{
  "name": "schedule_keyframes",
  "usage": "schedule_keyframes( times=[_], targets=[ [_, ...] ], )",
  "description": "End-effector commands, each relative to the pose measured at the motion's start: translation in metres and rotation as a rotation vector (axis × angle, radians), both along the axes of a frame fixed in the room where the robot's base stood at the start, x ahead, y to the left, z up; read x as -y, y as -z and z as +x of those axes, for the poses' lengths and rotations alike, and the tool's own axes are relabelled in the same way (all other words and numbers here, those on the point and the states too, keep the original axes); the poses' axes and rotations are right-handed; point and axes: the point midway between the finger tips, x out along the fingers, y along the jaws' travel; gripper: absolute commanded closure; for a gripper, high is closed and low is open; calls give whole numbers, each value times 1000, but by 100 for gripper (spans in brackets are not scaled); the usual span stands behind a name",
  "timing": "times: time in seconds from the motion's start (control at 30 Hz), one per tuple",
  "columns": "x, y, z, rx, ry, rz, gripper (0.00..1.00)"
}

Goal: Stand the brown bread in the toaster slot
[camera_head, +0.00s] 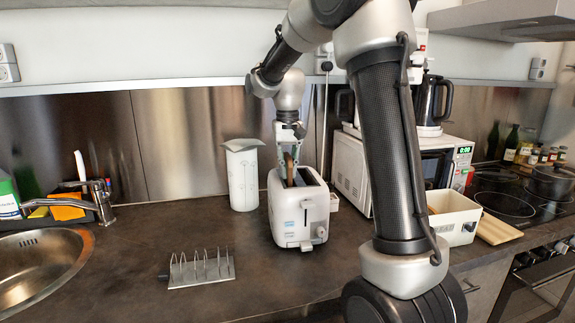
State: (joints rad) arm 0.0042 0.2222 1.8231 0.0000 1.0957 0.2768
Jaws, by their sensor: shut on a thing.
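The white toaster (297,214) stands on the dark counter in the middle of the head view. My gripper (289,160) is directly above it, pointing down, and is shut on the brown bread (289,172). The bread is upright and narrow in this view. Its lower end is at the toaster's top opening; whether it touches the slot bottom is hidden.
A white canister (243,176) stands close left of the toaster. A metal toast rack (200,268) lies in front to the left, and a sink (40,265) is further left. A white bread bin (453,215) and a microwave (350,172) are on the right.

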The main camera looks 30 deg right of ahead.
Motion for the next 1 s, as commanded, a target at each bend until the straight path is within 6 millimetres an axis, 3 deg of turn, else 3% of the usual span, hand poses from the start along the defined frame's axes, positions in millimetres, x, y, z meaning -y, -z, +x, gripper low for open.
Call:
schedule_keyframes(
  times=[0.27, 0.3, 0.4, 0.77, 1.0],
  targets=[
    [0, 1, 0, 0, 0, 0, 100],
    [0, 1, 0, 0, 0, 0, 81],
    [0, 0, 0, 0, 0, 0, 63],
    [0, -3, 0, 0, 0, 0, 63],
    [0, -44, 1, 4, 0, 0, 63]
  ],
)
